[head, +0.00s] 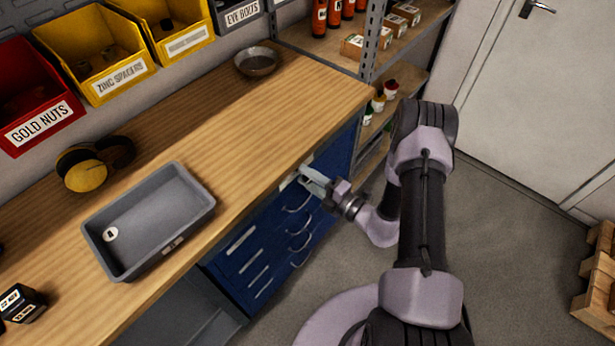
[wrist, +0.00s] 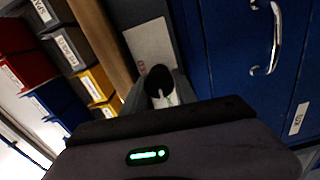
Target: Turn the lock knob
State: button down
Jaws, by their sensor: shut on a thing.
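The lock knob (wrist: 159,79) shows in the wrist view as a dark round piece in front of a pale plate (wrist: 150,45) beside the blue cabinet front. My gripper (wrist: 161,92) is shut on the knob, with a finger on each side of it. In the head view my gripper (head: 308,176) is at the upper part of the blue drawer cabinet (head: 250,262), just under the bench's front edge. The knob is hidden there by my gripper. I cannot tell how far the knob is turned.
Curved drawer handles (head: 299,222) stick out close below my gripper. The wooden bench top (head: 245,125) overhangs above and holds a grey tray (head: 150,220), ear defenders (head: 92,165) and a metal bowl (head: 256,62). Shelving (head: 370,45) stands behind.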

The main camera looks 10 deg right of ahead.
jog(key=shift+n, duration=0.6)
jog(key=c, duration=1)
grip_release()
